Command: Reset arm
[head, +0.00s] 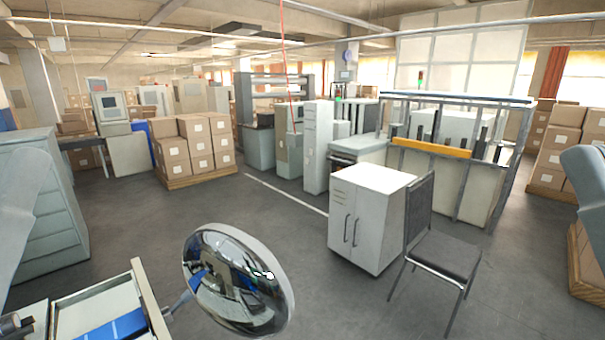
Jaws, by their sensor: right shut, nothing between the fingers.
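My right arm (588,185) shows as a pale blue-grey form at the right edge of the head view, cut off by the frame. Its gripper is shut and empty; its fingertips are hard to make out here. It is apart from the furniture in the middle. A pale grey form of my left arm (14,190) shows at the left edge. My left gripper is not seen.
A round mirror (238,280) stands in front, right of an open drawer (100,290). A white cabinet (368,215) and a dark chair (440,245) stand right of centre. Boxes (195,150) are stacked behind. Grey floor (140,220) is clear between them.

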